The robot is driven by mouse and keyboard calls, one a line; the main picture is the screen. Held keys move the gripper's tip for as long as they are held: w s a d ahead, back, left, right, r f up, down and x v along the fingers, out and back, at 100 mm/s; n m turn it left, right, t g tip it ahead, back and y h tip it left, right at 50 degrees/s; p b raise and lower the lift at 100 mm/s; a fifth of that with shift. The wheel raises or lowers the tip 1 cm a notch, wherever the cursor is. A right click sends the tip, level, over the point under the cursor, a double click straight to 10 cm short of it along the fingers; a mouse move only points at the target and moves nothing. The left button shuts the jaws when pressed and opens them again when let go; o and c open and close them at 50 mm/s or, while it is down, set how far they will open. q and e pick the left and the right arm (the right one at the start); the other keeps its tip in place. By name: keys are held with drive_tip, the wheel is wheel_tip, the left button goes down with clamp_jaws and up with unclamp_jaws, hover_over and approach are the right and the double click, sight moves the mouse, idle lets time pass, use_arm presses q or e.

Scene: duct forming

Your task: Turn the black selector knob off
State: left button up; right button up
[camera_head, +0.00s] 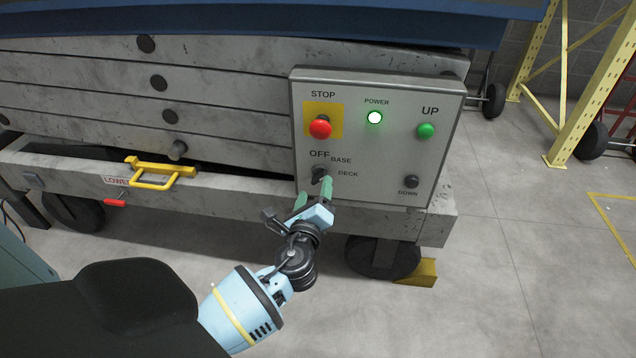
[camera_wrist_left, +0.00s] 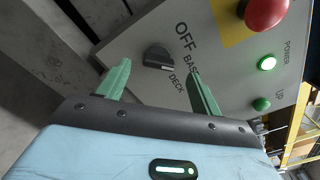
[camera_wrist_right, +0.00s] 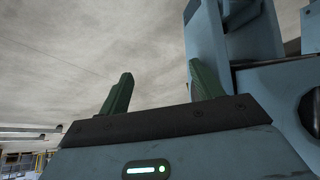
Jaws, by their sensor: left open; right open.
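The black selector knob (camera_head: 318,174) is at the lower left of the grey control panel (camera_head: 352,155), with the labels OFF, BASE and DECK around it. In the left wrist view the knob (camera_wrist_left: 157,57) lies beyond the fingertips, and a pale mark on its end is on the side of the DECK label. My left gripper (camera_head: 313,188) is open in front of the knob, its green fingers apart on either side of it in the left wrist view. Contact cannot be made out. My right gripper (camera_wrist_right: 160,72) is open and empty, seen only in its own wrist view.
The panel also carries a red STOP button (camera_head: 320,128), a lit power lamp (camera_head: 375,117), a green UP button (camera_head: 425,131) and a black DOWN button (camera_head: 411,181). A yellow handle (camera_head: 153,179) sticks out at the left.

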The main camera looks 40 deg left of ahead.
sight(317, 180)
use_arm(q)
drive_tip(key=shift+b+x, duration=0.35)
drive_tip(key=shift+x, duration=1.85)
drive_tip(key=c, duration=1)
